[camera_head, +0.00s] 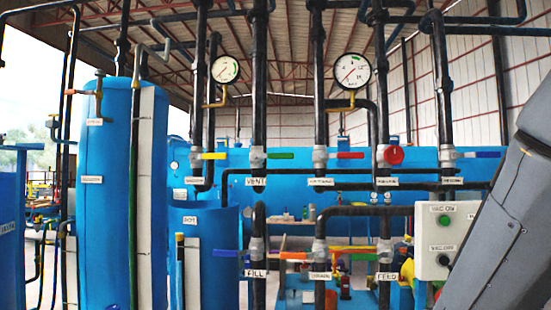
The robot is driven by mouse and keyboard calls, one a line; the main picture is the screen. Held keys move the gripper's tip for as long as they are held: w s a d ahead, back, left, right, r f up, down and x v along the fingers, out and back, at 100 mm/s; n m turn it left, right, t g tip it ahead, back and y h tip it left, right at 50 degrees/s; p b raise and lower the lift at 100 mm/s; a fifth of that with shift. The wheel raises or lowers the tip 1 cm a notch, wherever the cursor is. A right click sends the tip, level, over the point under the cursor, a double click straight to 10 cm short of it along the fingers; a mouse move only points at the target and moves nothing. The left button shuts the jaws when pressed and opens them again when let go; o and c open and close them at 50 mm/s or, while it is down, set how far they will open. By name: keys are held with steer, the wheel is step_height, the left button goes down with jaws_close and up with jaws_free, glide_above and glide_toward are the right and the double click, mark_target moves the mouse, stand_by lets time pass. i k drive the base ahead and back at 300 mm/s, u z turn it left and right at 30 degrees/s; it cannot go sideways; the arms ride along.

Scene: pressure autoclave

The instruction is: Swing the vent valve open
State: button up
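The vent valve (257,158) sits on a vertical black pipe left of the picture's middle, above a white label reading VENT (256,181). Its green lever handle (281,155) points right, level and crosswise to the pipe. Nothing touches the handle. My gripper is not in view. A grey arm link of mine fills the right edge of the picture, well to the right of the vent valve.
Neighbouring valves have a yellow lever (214,156), a red lever (350,155), a red round wheel (393,155) and a blue lever (482,154). Lower pipes carry FILL, DRAIN and FEED labels. A control box (446,240) stands right. Two gauges hang above.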

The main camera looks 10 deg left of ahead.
mark_target(270, 155)
steer(key=u, duration=0.55)
steer(key=k, duration=0.65)
steer(key=u, duration=1.05)
steer(key=i, duration=1.25)
steer(key=z, duration=1)
steer(key=i, duration=0.55)
steer(key=z, duration=0.6)
